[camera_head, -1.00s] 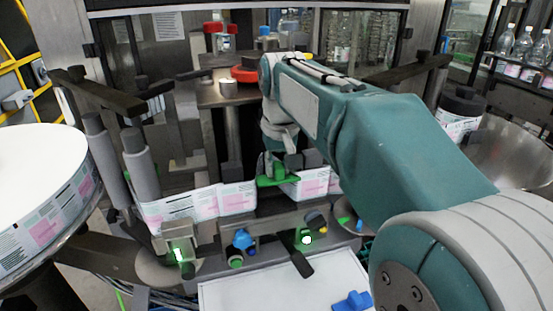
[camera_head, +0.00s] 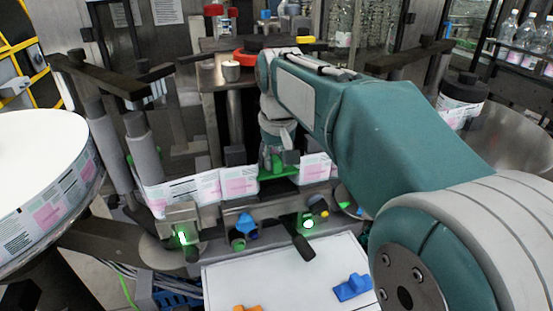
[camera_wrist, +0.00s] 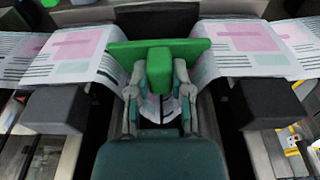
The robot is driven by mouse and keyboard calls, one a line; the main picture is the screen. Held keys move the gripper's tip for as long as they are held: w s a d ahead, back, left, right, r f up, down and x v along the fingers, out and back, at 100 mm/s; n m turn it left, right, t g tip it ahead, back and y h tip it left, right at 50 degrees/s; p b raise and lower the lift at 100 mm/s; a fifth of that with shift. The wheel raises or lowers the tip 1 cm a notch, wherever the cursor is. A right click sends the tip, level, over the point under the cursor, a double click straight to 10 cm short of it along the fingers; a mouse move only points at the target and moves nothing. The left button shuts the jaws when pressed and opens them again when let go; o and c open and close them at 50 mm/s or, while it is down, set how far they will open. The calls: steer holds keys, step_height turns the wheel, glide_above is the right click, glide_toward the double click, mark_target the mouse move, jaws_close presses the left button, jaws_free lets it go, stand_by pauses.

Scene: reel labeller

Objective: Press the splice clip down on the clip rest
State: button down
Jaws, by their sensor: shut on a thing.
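The splice clip (camera_wrist: 158,66) is bright green, a wide flat bar with a raised block. My gripper (camera_wrist: 157,84) is shut on the block, one finger on each side. In the head view the green clip (camera_head: 279,174) shows below my gripper (camera_head: 277,160), between the ends of two printed label strips. In the wrist view the bar spans the gap between the left strip (camera_wrist: 72,52) and the right strip (camera_wrist: 245,45). Whether it touches them I cannot tell. The clip rest cannot be singled out; the clip and gripper cover the spot beneath.
Two black blocks (camera_wrist: 56,108) (camera_wrist: 270,103) flank my gripper. In front are a lit green button (camera_head: 308,223), a blue knob (camera_head: 246,222) and a white tray (camera_head: 300,270) with a blue piece (camera_head: 352,288) and an orange piece (camera_head: 247,308). A label reel (camera_head: 45,200) stands left.

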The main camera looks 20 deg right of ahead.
mark_target(277, 188)
steer(key=shift+a+f, duration=0.1)
steer(key=shift+f, duration=0.05)
steer(key=shift+d, duration=0.2)
steer(key=shift+w+d+r, duration=0.1)
steer(key=shift+d+r, duration=0.05)
steer(key=shift+r, duration=0.15)
steer(key=shift+f, duration=2.2)
steer(key=shift+f, duration=0.45)
stand_by(1.0)
steer(key=shift+c, duration=2.3)
jaws_free()
steer(key=shift+r, duration=0.15)
